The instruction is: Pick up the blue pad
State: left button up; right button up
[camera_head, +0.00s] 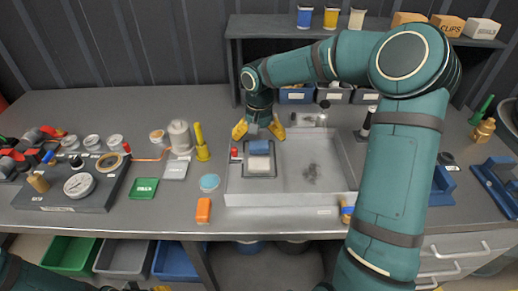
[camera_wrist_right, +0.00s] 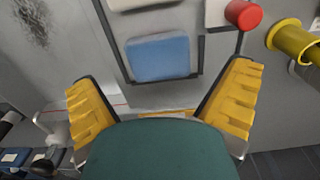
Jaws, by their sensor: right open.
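In the wrist view the blue pad (camera_wrist_right: 158,57) lies flat and fully visible, ahead of my fingers. My right gripper (camera_head: 258,131) is open above the tray's back left part, its yellow fingers spread at either side of the frame's back end. In the wrist view the right gripper (camera_wrist_right: 163,90) has nothing between its fingers. Of my left gripper, only a yellow bit (camera_head: 160,288) shows at the bottom edge.
A red knob (camera_head: 234,153) stands beside the frame's left side. A yellow bottle-like post (camera_head: 201,142) stands left of the tray. An orange block (camera_head: 203,210) and a light-blue disc (camera_head: 209,182) lie on the bench. A shelf (camera_head: 280,30) rises behind; the tray's right half is mostly clear.

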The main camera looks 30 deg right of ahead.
aim_at(259, 143)
notch_tip(259, 143, down, 2)
jog(key=shift+f, duration=0.15)
jog(key=c, duration=1)
notch_tip(259, 143, up, 10)
jog(key=shift+r+p, duration=0.1)
jog(key=shift+p, duration=1)
jog(key=shift+o, duration=0.9)
jog(key=c, duration=0.3)
